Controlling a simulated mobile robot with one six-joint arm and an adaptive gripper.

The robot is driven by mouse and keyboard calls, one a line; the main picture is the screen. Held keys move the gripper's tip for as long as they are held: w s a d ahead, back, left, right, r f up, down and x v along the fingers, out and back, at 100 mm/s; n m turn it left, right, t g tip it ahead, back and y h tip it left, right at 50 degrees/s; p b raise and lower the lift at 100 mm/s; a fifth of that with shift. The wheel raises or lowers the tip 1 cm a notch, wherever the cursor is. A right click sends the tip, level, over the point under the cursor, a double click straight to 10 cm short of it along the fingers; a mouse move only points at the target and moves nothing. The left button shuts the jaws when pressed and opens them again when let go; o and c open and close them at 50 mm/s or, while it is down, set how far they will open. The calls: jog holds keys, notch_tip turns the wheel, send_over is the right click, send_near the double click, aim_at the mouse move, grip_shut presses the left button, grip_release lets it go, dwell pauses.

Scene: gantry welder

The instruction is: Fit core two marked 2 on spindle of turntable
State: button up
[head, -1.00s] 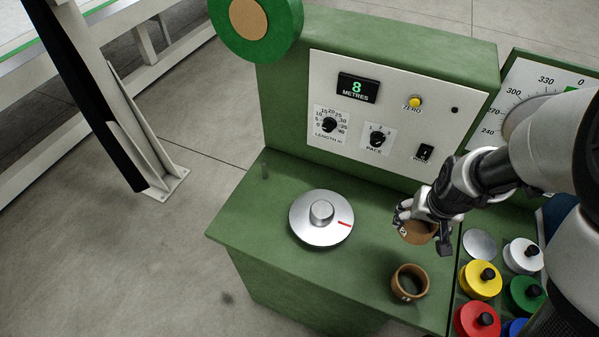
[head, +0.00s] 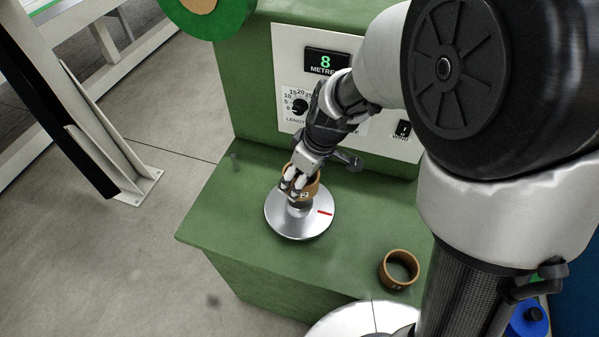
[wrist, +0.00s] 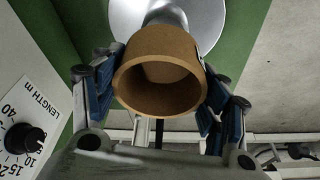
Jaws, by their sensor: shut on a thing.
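The turntable (head: 312,228) is a silver disc with a red line, directly below the core. Part of its silver spindle (wrist: 170,15) shows beyond the core in the wrist view. I cannot tell whether the core's lower edge is around the spindle's top or just above it.
Another brown core (head: 398,284) stands on the green bench (head: 235,200), right of the turntable. The control panel (head: 290,60) rises close behind my gripper, its display reading 8 metres. The bench left of the turntable is clear.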

jog(key=shift+a+f, duration=0.1)
jog(key=shift+a, duration=0.1)
jog(key=shift+f+b, duration=1.65)
jog(key=shift+f, duration=0.7)
jog(key=shift+f, duration=0.2)
jog(key=shift+f+b, duration=2.25)
jog(key=shift+b, duration=0.35)
jog(key=o, duration=1.1)
jog(key=shift+r, duration=0.15)
